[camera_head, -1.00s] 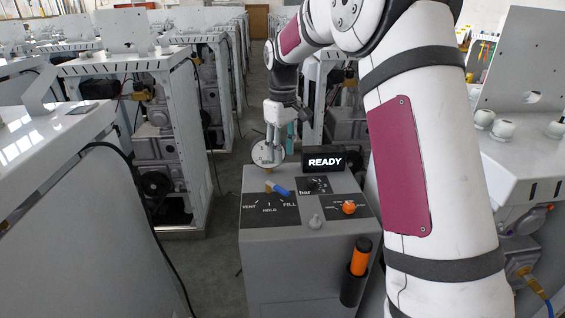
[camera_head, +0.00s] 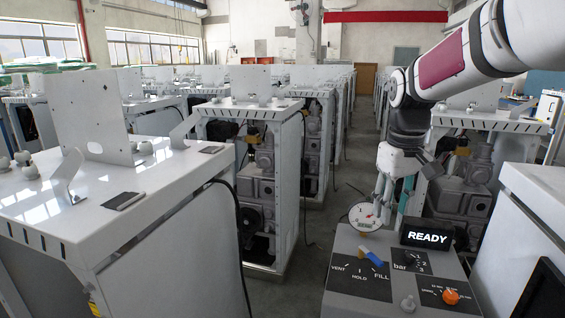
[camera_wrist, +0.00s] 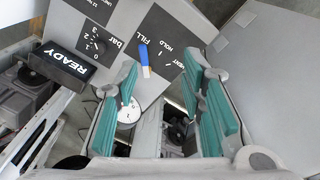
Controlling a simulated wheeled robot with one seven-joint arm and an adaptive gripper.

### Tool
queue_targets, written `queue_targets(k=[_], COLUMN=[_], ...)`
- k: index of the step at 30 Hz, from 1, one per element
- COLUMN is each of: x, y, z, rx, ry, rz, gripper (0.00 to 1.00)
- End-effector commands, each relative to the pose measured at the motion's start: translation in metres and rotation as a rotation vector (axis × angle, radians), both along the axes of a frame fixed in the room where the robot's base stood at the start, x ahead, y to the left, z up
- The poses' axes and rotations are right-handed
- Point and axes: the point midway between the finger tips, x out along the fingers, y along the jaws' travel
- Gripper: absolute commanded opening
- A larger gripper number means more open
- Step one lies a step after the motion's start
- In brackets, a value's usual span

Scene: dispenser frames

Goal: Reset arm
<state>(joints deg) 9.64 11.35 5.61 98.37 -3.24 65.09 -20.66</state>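My gripper (camera_head: 393,195) is above and behind the grey control box (camera_head: 345,308) in the head view, with its fingers pointing down. In the wrist view my gripper (camera_wrist: 160,72) is open, its two teal pads wide apart with nothing between them. The box carries a lit READY display (camera_head: 427,237), a blue-handled lever (camera_head: 374,257) pointing toward FILL, an orange knob (camera_head: 451,296) and a round gauge (camera_head: 365,217). The blue lever (camera_wrist: 143,58) also shows in the wrist view, beyond the fingertips and apparently not touched.
White machine cabinets stand in rows, with a near one (camera_head: 120,195) at left and another (camera_head: 535,225) at right. An open-sided cabinet (camera_head: 262,195) shows pumps inside. A black cable (camera_head: 240,240) hangs beside the near cabinet. Grey floor (camera_head: 345,195) is clear between rows.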

Motion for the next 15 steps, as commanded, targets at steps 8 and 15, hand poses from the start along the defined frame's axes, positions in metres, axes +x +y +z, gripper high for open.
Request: queue_targets(k=[8, 15], x=[-0.11, -0.202], y=[0.022, 0.034], z=[0.049, 0.056], rx=[0.0, 0.029], ry=[-0.102, -0.186], rz=[-0.1, -0.189], gripper=[0.37, 0.37])
